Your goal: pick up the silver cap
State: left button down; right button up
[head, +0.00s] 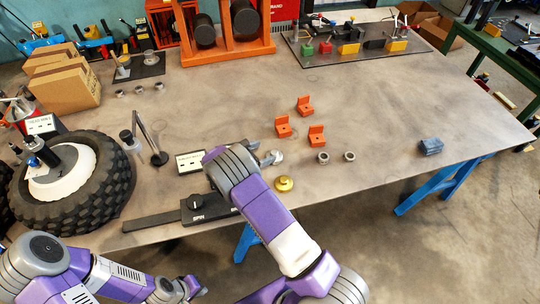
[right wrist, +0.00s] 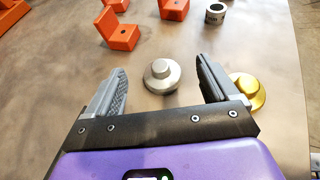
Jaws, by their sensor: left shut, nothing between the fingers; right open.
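The silver cap (head: 276,157) is a round flanged piece on the table, just beyond the end of my right arm. In the right wrist view the silver cap (right wrist: 161,76) shows ahead, in the gap between the fingers and apart from both. My right gripper (right wrist: 165,90) is open and empty; in the head view its fingers (head: 267,159) are partly hidden by my wrist. A gold cap (head: 284,184) sits nearer the table's front edge; in the right wrist view the gold cap (right wrist: 247,91) is partly behind the right finger. My left gripper (head: 196,288) is shut and empty, low before the table.
Orange brackets (head: 304,106) and two metal rings (head: 323,157) lie beyond and right of the silver cap. A black SPIN device (head: 197,214) and a label card (head: 190,162) are to its left. A tyre (head: 105,185) is far left. The table's right middle is mostly clear, except a blue block (head: 431,146).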

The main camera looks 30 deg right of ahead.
aim_at(273, 153)
jog(key=shift+w+f+b, duration=0.2)
jog(key=shift+f+b, duration=0.15)
jog(key=shift+f, duration=0.25)
jog(key=shift+w+f+b, duration=0.2)
jog(key=shift+f+b, duration=0.1)
jog(key=shift+f, duration=0.3)
jog(key=shift+s+d+f, duration=0.1)
jog(key=shift+d+f, duration=0.05)
jog(key=shift+d, duration=0.3)
jog(key=x, duration=0.3)
jog(key=b+x, duration=0.1)
jog(key=x, duration=0.2)
jog(key=shift+d+f, duration=0.1)
jog(key=shift+f, duration=0.4)
jog(key=c, duration=0.9)
pick_arm(q)
jog(key=f, duration=0.3)
jog(key=shift+w+f, duration=0.15)
jog(key=shift+w, duration=0.1)
pick_arm(e)
jog(key=c, duration=0.6)
jog(key=shift+c, duration=0.2)
